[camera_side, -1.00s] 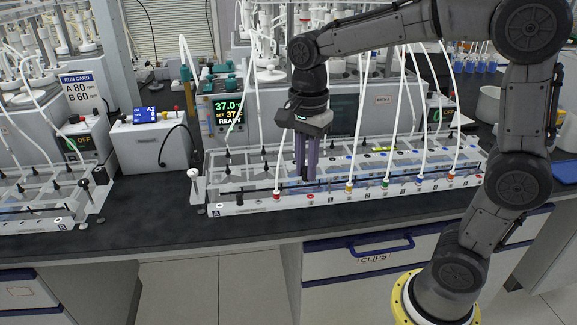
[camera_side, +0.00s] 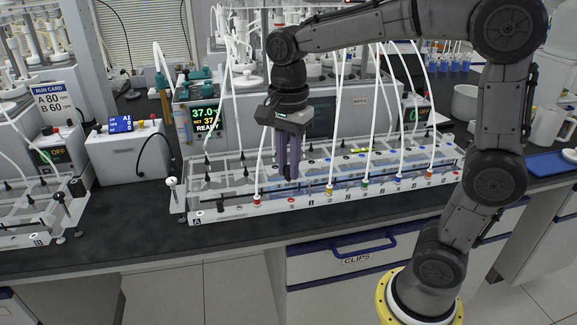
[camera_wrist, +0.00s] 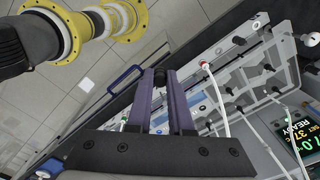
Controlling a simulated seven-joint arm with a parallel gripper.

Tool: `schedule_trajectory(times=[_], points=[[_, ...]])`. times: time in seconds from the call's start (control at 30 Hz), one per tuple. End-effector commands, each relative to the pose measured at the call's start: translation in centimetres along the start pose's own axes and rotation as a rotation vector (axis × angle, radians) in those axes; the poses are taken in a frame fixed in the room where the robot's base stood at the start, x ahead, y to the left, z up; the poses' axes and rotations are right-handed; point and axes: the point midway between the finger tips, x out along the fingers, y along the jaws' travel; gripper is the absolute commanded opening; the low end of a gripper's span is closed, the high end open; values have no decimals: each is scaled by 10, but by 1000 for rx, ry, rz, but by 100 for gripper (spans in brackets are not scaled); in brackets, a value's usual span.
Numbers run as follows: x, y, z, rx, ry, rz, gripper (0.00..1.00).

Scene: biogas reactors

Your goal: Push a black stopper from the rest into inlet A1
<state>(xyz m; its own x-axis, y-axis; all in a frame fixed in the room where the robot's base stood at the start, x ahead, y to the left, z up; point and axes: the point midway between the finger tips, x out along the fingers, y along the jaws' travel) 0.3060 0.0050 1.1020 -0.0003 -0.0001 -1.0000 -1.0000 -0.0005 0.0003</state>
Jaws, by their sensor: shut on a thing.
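My gripper (camera_side: 288,178) is shut on a small black stopper (camera_wrist: 159,72), which sits between the tips of its purple fingers. In the side view the fingers point down over the front part of the clear frame marked A (camera_side: 199,214). The stopper looks a little above the front rail, close to a red mark (camera_side: 291,200) that has no tube. Left of it, a white tube ends in a red fitting (camera_side: 257,200). I cannot tell which opening is inlet A1, nor whether the stopper touches anything. The rest for stoppers is not clearly made out.
White tubes (camera_side: 337,120) rise from coloured fittings along the rail right of the gripper. Black-topped fittings (camera_side: 207,160) stand behind at the left. A blue display (camera_side: 120,124) reads A1. A second frame, marked B (camera_side: 40,239), is at the far left. The front bench strip is clear.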

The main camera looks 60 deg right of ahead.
Motion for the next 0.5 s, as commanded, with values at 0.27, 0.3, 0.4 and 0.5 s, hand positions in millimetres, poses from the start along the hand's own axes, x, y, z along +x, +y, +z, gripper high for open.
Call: schedule_trajectory(times=[0.27,0.3,0.4,0.5], points=[[-8,0,0,0,0,-2,0],[-9,0,0,0,0,-2,0],[-12,0,0,0,0,-1,0],[-14,0,0,0,0,0,0]])
